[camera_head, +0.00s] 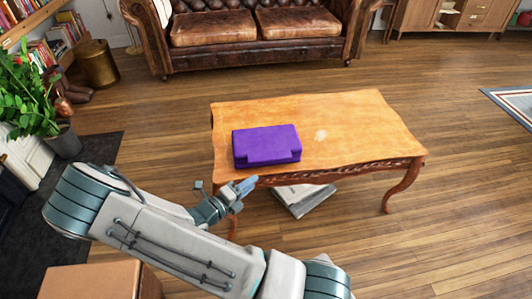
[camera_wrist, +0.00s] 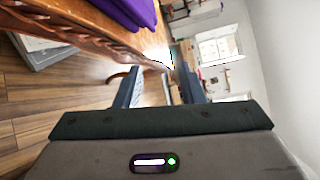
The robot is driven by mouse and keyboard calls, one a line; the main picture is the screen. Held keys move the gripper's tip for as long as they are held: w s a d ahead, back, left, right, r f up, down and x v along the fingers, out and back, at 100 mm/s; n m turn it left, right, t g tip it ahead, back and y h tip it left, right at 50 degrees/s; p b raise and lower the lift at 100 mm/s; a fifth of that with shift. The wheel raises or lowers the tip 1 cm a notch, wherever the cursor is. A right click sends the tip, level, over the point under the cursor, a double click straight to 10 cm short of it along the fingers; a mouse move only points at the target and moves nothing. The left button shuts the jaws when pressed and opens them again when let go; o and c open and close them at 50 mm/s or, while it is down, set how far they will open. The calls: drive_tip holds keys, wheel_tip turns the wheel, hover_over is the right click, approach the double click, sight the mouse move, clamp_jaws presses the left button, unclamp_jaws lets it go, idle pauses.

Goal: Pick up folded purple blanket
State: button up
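The folded purple blanket (camera_head: 266,145) lies flat on the left part of the wooden coffee table (camera_head: 365,125), near its front edge. In the wrist view, part of the blanket (camera_wrist: 128,10) shows at the top, cut off by the frame, on the table whose carved edge (camera_wrist: 85,28) runs beside it. My gripper (camera_head: 249,184) is just in front of the table's front edge, below and apart from the blanket. In the wrist view my gripper's two fingers (camera_wrist: 160,88) are spread with nothing between them.
A grey-white stack (camera_head: 303,198) sits under the table. A brown leather sofa (camera_head: 255,28) stands behind it. A potted plant (camera_head: 30,100) is at the left, and a brown box (camera_head: 95,280) is at the lower left. Wooden floor to the right of the table is clear.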

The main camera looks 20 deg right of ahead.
wheel_tip(320, 180, down, 3)
drive_tip(key=w+n+t, duration=0.2)
drive_tip(key=n, duration=0.1)
drive_tip(key=n+t+b, duration=0.1)
drive_tip(key=b, duration=0.2)
approach(268, 161)
drive_tip(key=x, duration=0.4)
drive_tip(key=b+x, duration=0.1)
drive_tip(key=x, duration=0.4)
drive_tip(key=shift+d+f+b, duration=0.15)
drive_tip(key=shift+b, duration=0.25)
clamp_jaws()
